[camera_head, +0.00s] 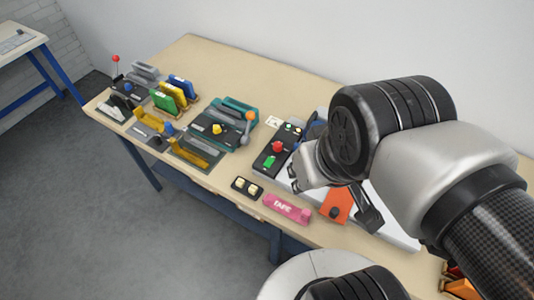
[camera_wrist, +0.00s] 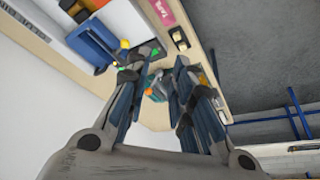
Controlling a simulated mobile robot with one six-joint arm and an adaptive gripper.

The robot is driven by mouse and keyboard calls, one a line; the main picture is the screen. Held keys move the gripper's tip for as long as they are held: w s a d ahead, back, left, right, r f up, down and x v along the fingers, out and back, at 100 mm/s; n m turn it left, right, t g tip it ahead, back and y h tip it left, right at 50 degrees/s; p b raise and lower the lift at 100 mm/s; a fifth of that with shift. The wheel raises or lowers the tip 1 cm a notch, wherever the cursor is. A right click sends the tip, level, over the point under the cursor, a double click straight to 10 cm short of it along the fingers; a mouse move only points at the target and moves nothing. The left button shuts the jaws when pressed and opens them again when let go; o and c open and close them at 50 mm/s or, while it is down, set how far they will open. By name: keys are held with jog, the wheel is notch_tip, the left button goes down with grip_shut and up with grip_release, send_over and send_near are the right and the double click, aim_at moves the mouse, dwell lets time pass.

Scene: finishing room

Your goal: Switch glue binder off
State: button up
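No readable label marks the glue binder. A white machine (camera_head: 395,228) lies under my arm, with an orange plate (camera_head: 337,204) and a dark handle (camera_head: 370,216). Left of it is a black control panel (camera_head: 264,164) with a red knob (camera_head: 277,147) and a green button (camera_head: 269,161). A small black plate with two pale rocker switches (camera_head: 247,187) lies at the table's front edge; it also shows in the wrist view (camera_wrist: 180,40). My gripper (camera_wrist: 167,58) has its fingers apart with nothing visibly held. My arm hides much of the machine and the gripper's tips in the head view.
A pink tape box (camera_head: 287,208) lies at the front edge beside the rocker plate. A teal device (camera_head: 222,124) with an orange-knobbed lever stands further left. Several small tools and coloured holders fill the table's left end. Bare tabletop (camera_head: 205,55) lies along the back.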

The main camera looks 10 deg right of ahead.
jog(key=w+n, duration=0.1)
jog(key=w, duration=0.2)
jog(key=w+n+g, duration=0.1)
jog(key=w, duration=0.2)
jog(key=shift+w+f, duration=0.2)
jog(key=c, duration=0.4)
jog(key=w+f, duration=0.1)
jog(key=w, duration=0.1)
jog(key=w+n, duration=0.1)
jog(key=w, duration=0.2)
jog(key=w+f+n+g+b, duration=0.1)
jog(key=w, duration=0.1)
jog(key=shift+w+a+f, duration=0.15)
jog(key=shift+f, duration=0.2)
grip_shut()
jog(key=w+a+f+n+g+h, duration=0.1)
jog(key=w+f+n, duration=0.3)
jog(key=w+f, duration=0.7)
jog(key=shift+w+a+f+n+g+b, duration=0.15)
jog(key=shift+w+f+n+g+b, duration=0.15)
jog(key=shift+w+f, duration=0.05)
